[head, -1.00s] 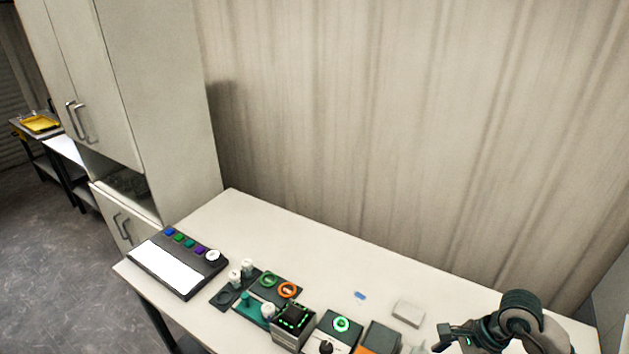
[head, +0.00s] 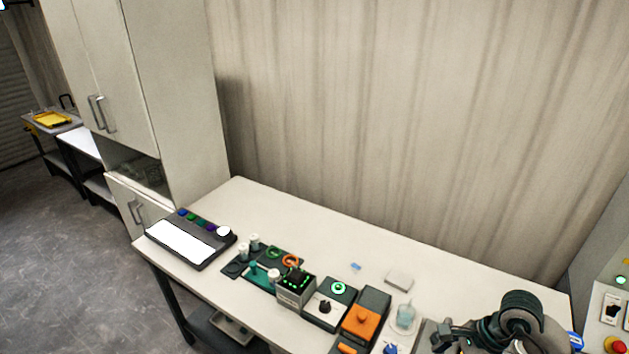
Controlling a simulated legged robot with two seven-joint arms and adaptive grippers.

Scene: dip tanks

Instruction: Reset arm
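My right gripper (head: 447,335) is at the lower right of the head view, dark grey, at the end of a curled dark arm. It is over the right part of the white table (head: 330,240). It is too small and dark to tell whether its fingers are open or shut. I see nothing clearly held in it. My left gripper and arm are not in view.
On the table are a dark panel with a white pad (head: 181,241), a box with green lights (head: 296,288), an orange-and-black device (head: 364,315), a clear jar (head: 404,317) and a light block (head: 399,280). A cabinet (head: 180,90) stands left; a control panel (head: 612,310) stands right.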

